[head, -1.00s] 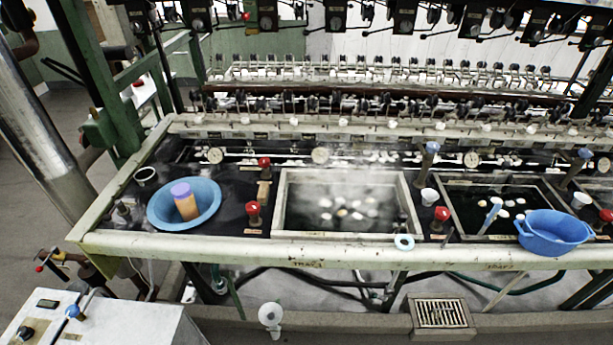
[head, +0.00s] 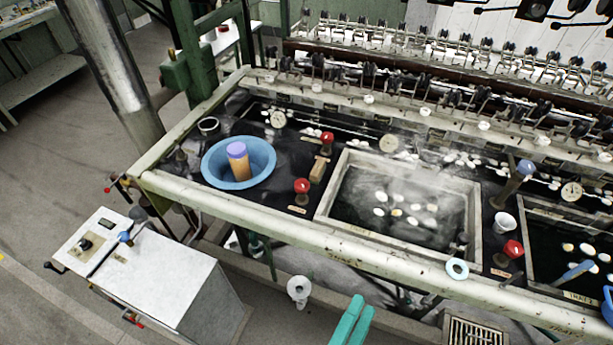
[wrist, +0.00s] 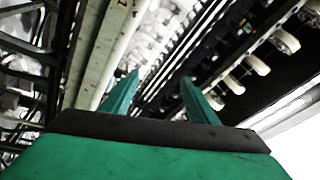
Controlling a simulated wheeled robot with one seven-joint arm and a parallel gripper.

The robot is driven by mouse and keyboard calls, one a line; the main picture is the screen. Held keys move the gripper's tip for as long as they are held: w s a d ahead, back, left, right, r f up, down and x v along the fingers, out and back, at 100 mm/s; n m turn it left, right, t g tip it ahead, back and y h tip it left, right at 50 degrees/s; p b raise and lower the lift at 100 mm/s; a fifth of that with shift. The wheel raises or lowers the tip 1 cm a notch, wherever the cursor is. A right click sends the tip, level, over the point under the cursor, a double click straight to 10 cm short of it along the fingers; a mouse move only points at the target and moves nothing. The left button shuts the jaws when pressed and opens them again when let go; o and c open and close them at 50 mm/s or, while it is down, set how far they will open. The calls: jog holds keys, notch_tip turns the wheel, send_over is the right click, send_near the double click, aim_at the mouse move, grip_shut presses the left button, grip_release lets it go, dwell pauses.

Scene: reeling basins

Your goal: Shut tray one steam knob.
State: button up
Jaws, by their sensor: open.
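Tray one is the pale-rimmed steaming basin (head: 335,185) with several pale cocoons in dark water, in the middle of the head view. Left of it stand two red knobs, a front one (head: 302,186) and a back one (head: 327,138). Another red knob (head: 513,249) stands at its right. Their small labels are unreadable, so I cannot tell which is the steam knob. My gripper (head: 352,318) has green fingers, apart and empty, at the bottom of the head view, below the front rail in the picture. In the wrist view, the fingers (wrist: 160,88) are spread with nothing between them.
A blue bowl (head: 213,173) holding an orange-and-purple cup stands left of the knobs. A white cabinet (head: 165,285) stands at lower left.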

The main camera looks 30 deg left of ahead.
jog(key=w+a+r+m+h, duration=0.1)
jog(key=w+a+m, duration=0.5)
jog(key=w+m, duration=0.25)
jog(key=m+g, duration=0.1)
jog(key=m, duration=1)
send_near(305, 180)
jog(key=shift+n+y, duration=0.25)
jog(key=shift+y, duration=0.05)
jog(key=d, duration=0.6)
jog(key=w+d, duration=0.1)
jog(key=d, duration=0.2)
jog(key=shift+d+r, duration=0.25)
jog(key=shift+r, duration=0.1)
jog(key=a+m, duration=0.1)
jog(key=a, duration=0.2)
jog(key=a+m+g+y, duration=0.1)
jog(key=a, duration=0.4)
jog(key=shift+w+a+f+m+g+y, duration=0.1)
jog(key=shift+w+a+m+g+y, duration=0.2)
jog(key=shift+a+m+g, duration=0.1)
jog(key=shift+w+a, duration=0.15)
jog(key=w, duration=0.3)
jog(key=w+a, duration=0.1)
jog(key=w, duration=0.6)
jog(key=shift+w+a, duration=0.15)
jog(key=c, duration=1.1)
jog(key=shift+o, duration=0.2)
